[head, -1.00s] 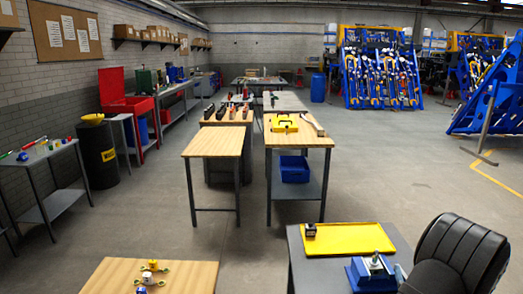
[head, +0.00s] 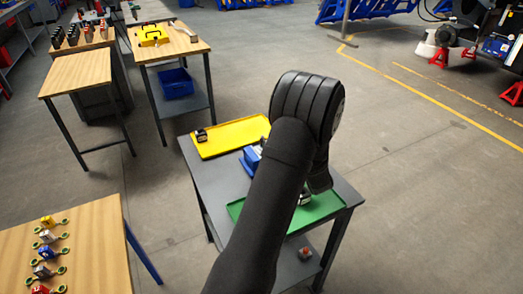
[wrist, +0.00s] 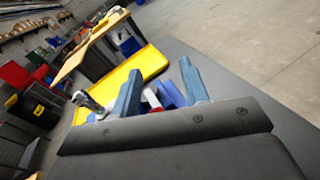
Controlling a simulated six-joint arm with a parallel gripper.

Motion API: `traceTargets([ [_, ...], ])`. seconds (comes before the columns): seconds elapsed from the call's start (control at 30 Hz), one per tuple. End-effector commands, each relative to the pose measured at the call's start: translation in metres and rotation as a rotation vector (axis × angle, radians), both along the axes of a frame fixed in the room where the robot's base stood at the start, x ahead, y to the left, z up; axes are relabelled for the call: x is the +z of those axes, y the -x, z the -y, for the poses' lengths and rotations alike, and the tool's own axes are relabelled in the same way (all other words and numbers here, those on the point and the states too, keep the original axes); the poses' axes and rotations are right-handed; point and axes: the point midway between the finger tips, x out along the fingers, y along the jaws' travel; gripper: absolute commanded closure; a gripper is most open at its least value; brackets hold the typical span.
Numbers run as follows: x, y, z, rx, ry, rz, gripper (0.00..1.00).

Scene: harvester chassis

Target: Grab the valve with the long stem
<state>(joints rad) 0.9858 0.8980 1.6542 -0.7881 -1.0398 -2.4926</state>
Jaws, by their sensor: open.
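Several small valve-like parts with green ring ends stand in a row on the wooden table at lower left in the head view, among them a yellow one (head: 47,221) and a blue one (head: 46,252). I cannot tell which has a long stem. A small dark part (head: 201,135) sits on the yellow tray (head: 232,137). A part (head: 304,198) on the green tray (head: 325,208) is mostly hidden by my arm. My gripper's tips are hidden in the head view. In the wrist view my gripper (wrist: 160,80) is open, with nothing visibly held.
A blue fixture (head: 250,158) stands beside the yellow tray on the grey table (head: 345,190), partly behind my arm. A small part (head: 305,253) lies on the lower shelf. Another table at upper left bears a yellow item (head: 152,36).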

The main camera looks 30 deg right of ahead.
Motion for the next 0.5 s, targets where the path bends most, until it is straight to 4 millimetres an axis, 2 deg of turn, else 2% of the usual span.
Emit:
traceTargets([
  [0.1,0.01,-0.012,0.01,-0.084,-0.169,-0.006,0.59],
  [0.37,0.027,-0.028,0.028,-0.31,-0.559,0.029,0.59],
  [0.5,0.038,-0.037,0.035,-0.469,-0.807,0.087,0.59],
])
